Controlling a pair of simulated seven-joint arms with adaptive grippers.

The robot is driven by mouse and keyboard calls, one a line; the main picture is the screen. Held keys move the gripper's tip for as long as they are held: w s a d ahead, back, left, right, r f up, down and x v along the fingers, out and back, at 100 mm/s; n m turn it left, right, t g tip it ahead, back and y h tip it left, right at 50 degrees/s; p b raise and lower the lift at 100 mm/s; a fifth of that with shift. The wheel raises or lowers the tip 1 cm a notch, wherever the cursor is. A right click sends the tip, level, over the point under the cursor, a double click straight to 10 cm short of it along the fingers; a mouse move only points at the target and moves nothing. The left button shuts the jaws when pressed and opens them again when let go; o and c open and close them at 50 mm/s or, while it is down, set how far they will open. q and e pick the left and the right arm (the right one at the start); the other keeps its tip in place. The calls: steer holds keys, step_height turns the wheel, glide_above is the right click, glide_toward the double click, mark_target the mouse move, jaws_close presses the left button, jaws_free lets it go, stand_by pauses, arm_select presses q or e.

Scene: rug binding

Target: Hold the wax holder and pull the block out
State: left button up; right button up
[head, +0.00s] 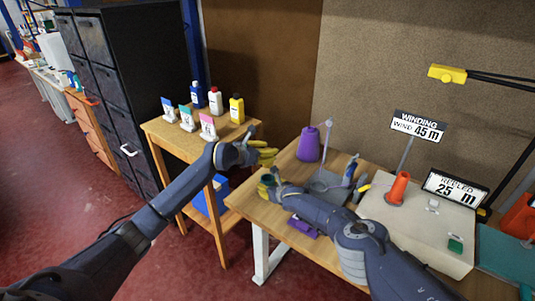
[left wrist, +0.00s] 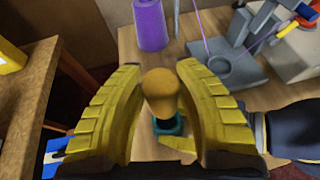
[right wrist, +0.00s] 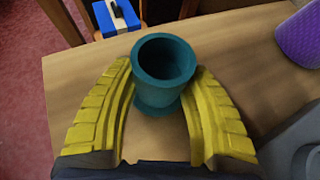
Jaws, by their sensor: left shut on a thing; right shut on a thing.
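The wax block (left wrist: 160,90), a tan-orange rounded piece, is held between the yellow fingers of my left gripper (left wrist: 160,100). The teal wax holder (right wrist: 160,85) is a round cup held upright between the fingers of my right gripper (right wrist: 163,110). Its mouth is open and dark inside, with no block visible in it. In the left wrist view the holder (left wrist: 172,127) shows just beyond the block, partly hidden by it. In the head view my left gripper (head: 266,152) is above and beside my right gripper (head: 267,184), at the table's left end. Block and holder are too small to make out there.
The wooden table (head: 262,205) carries a purple cone (head: 309,145), a grey stand (head: 325,185) and a pale machine (head: 440,225) with an orange cone (head: 398,188). A side table (head: 165,133) with bottles stands at left. A purple object (head: 303,227) lies near the front edge.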

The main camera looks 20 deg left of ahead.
steer(key=o, duration=0.9)
steer(key=shift+f, duration=0.1)
steer(key=shift+s+d+f, duration=0.2)
steer(key=shift+s+d, duration=0.05)
steer(key=shift+s, duration=0.1)
steer(key=shift+d+r, duration=0.2)
steer(key=shift+r, duration=0.4)
steer(key=shift+s+d+f, duration=0.25)
steer(key=shift+s+f, duration=0.1)
steer(key=shift+s, duration=0.1)
steer(key=shift+s+d, duration=0.2)
steer(key=shift+s, duration=0.05)
steer(key=shift+s+d+r, duration=0.25)
steer(key=shift+s+d, duration=0.3)
steer(key=shift+d, duration=0.25)
steer(key=shift+s+d, duration=2.95)
steer(key=shift+s, duration=0.05)
